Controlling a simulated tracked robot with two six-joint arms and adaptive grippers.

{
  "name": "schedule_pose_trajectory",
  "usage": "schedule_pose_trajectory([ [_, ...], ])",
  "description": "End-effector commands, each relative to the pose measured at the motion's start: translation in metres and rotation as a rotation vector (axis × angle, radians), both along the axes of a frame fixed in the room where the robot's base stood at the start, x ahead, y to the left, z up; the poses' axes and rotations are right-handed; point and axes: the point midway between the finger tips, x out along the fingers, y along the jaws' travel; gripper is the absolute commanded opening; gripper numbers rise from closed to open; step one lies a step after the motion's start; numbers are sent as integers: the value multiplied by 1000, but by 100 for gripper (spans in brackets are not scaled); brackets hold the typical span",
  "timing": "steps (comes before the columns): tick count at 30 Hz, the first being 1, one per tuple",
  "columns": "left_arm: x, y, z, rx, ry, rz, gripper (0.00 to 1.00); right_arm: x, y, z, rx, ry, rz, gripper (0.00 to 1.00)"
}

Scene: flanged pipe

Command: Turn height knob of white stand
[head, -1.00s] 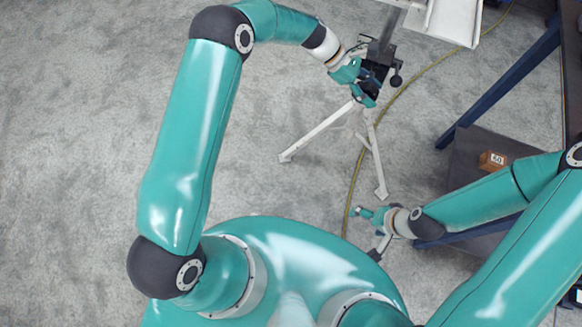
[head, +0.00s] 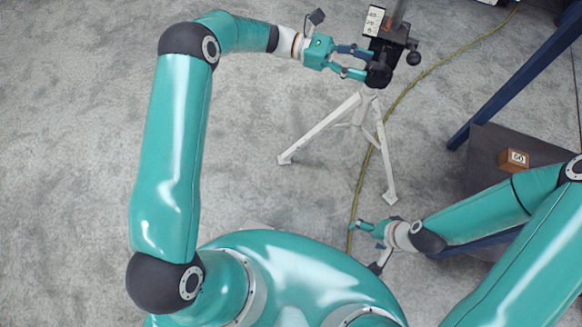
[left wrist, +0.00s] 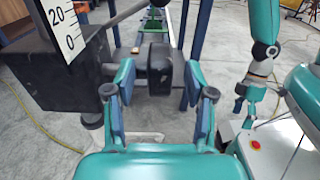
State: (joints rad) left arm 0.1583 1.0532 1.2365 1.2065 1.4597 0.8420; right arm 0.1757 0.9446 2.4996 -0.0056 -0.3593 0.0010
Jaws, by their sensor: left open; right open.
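The white stand (head: 349,119) is a tripod with splayed legs and a black head (head: 390,42) at the top of the head view. A white scale plate (head: 374,20) with numbers is on the head; it also shows in the left wrist view (left wrist: 62,25). The dark round height knob (head: 379,75) projects from the head; in the left wrist view the knob (left wrist: 160,68) lies between my finger pads. My left gripper (head: 362,62) is open around the knob, with visible gaps beside it. My right gripper (head: 362,230) is open and empty, low near my body.
A small crank with a ball end (head: 413,58) sticks out right of the stand's head. A yellow cable (head: 405,92) runs on the floor behind the stand. A blue frame (head: 515,80) and a numbered brown block (head: 514,159) are at the right. The left floor is clear.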

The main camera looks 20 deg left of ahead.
Motion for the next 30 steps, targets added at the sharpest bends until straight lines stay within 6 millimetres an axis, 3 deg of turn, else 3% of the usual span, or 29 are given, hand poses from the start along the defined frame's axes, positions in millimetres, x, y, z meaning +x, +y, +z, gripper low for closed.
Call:
schedule_pose_trajectory([
  [18,0,126,-1,4,2,2,54,0,0,18,0,0,0,87],
  [30,-20,92,-73,242,15,13,54,0,0,26,0,0,0,87],
])
